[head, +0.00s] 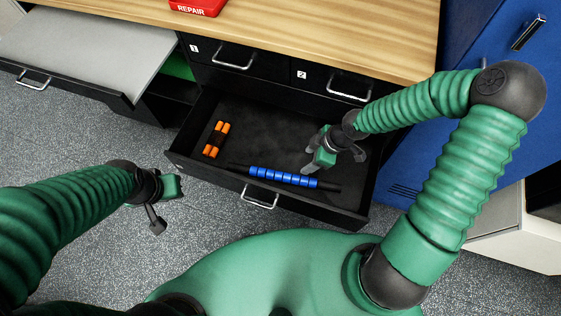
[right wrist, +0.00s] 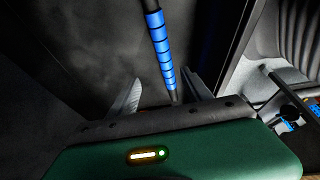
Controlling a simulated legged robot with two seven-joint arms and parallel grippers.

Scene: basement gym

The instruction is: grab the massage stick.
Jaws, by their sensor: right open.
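The massage stick (head: 283,178) is a dark rod with a blue segmented middle. It lies on the floor of the open black drawer, along the front side. My right gripper (head: 310,163) is open and empty, inside the drawer area just above the stick's right part. In the right wrist view the stick (right wrist: 160,45) runs away from between my two open fingers (right wrist: 163,92), nearer the right finger, its near end hidden behind the gripper body. I cannot tell how far above it the fingers are. My left gripper (head: 160,203) hangs over the floor, left of the drawer.
Orange and black objects (head: 216,139) lie in the drawer's left part. The drawer's walls and front with its handle (head: 261,200) surround the stick. The wooden bench top (head: 330,35) overhangs behind, bearing a red repair box (head: 195,7). A blue cabinet (head: 410,120) stands at right.

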